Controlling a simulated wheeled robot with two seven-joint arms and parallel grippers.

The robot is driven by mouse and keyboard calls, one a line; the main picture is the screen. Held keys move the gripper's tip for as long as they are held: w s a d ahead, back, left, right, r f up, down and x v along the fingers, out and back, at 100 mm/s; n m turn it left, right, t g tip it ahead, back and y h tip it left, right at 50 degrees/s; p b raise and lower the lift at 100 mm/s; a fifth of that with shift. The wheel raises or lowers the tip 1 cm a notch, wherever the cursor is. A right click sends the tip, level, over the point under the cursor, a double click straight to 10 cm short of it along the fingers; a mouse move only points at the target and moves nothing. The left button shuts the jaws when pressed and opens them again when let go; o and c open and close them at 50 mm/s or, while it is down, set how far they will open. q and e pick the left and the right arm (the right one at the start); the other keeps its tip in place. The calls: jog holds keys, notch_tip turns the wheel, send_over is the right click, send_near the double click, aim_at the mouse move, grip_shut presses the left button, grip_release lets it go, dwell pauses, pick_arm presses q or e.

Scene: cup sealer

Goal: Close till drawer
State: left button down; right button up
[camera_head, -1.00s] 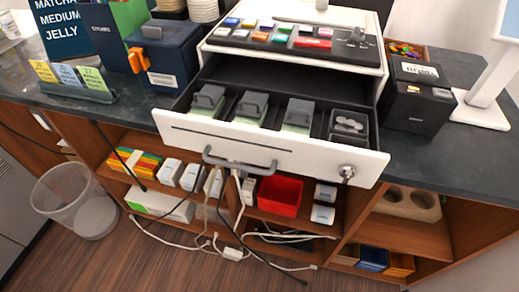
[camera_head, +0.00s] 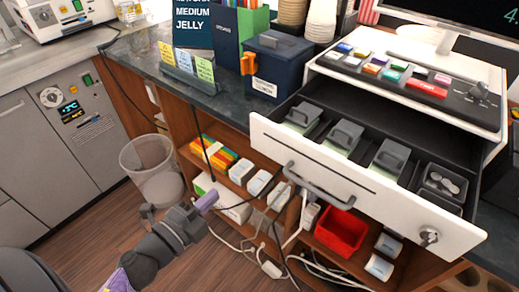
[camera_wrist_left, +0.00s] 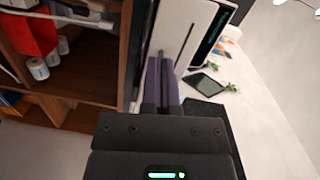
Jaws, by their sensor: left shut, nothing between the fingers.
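The white till drawer (camera_head: 370,189) stands pulled out of the till (camera_head: 480,110) in the head view. Its open tray shows several grey clips and a round-coin compartment. A grey bar handle (camera_head: 318,187) crosses its front, with a round lock (camera_head: 429,236) to the right. My left gripper (camera_head: 206,200) is low and left of the drawer front, in front of the shelves, apart from the handle. Its purple fingers are together and empty, also in the left wrist view (camera_wrist_left: 161,70). My right gripper is out of view.
A dark blue box (camera_head: 274,68) and card holder (camera_head: 192,68) stand on the counter left of the till. Below are open shelves with small boxes, a red bin (camera_head: 341,232) and loose cables. A clear waste bin (camera_head: 152,168) stands on the floor at left.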

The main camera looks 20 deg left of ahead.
pick_arm(q)
notch_tip(320, 180, up, 3)
jog(key=m+h, duration=0.1)
jog(key=m, duration=0.1)
jog(key=p, duration=0.1)
send_near(265, 143)
jog(key=x, duration=0.7)
jog(key=shift+w+d+f, duration=0.1)
jog(key=shift+w+f, duration=0.05)
jog(key=shift+w, duration=0.05)
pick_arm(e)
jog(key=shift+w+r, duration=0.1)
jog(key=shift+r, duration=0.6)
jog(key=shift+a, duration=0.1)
pick_arm(q)
jog(key=shift+w, duration=0.1)
